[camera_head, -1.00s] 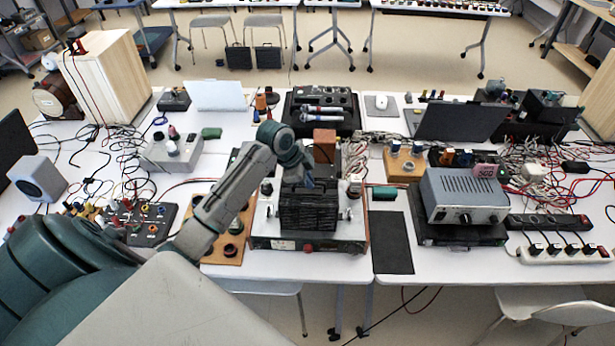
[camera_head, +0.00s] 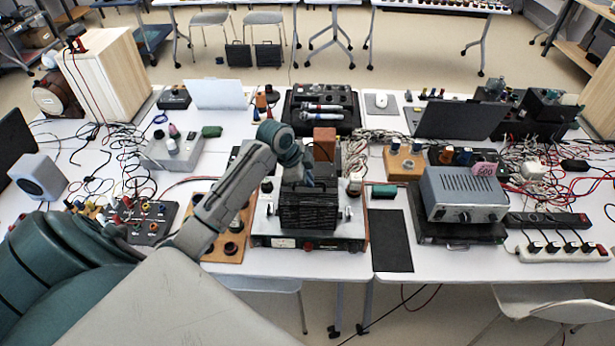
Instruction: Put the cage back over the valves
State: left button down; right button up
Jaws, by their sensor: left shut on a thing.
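The black slatted cage (camera_head: 308,208) is on or just above the middle of the amplifier chassis (camera_head: 272,226); I cannot tell whether it touches. My left gripper (camera_head: 306,182) is at the cage's top edge and shut on it. The valves are not visible; the cage hides whatever is behind or under it. A brown block-like part (camera_head: 324,145) stands at the back of the chassis. A pale round-topped part (camera_head: 355,184) stands at its right side. My right gripper is not in view.
A grey metal power unit (camera_head: 463,194) stands to the right, beyond a dark mat (camera_head: 391,240). A wooden board with dark round parts (camera_head: 230,240) lies close left of the chassis. Loose cables and a dark control box (camera_head: 150,222) lie farther left.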

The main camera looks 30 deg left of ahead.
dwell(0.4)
pick_arm(q)
jog(key=shift+f, duration=0.4)
dwell(0.4)
jog(key=c, duration=1.4)
grip_release()
jog(key=shift+c, duration=0.2)
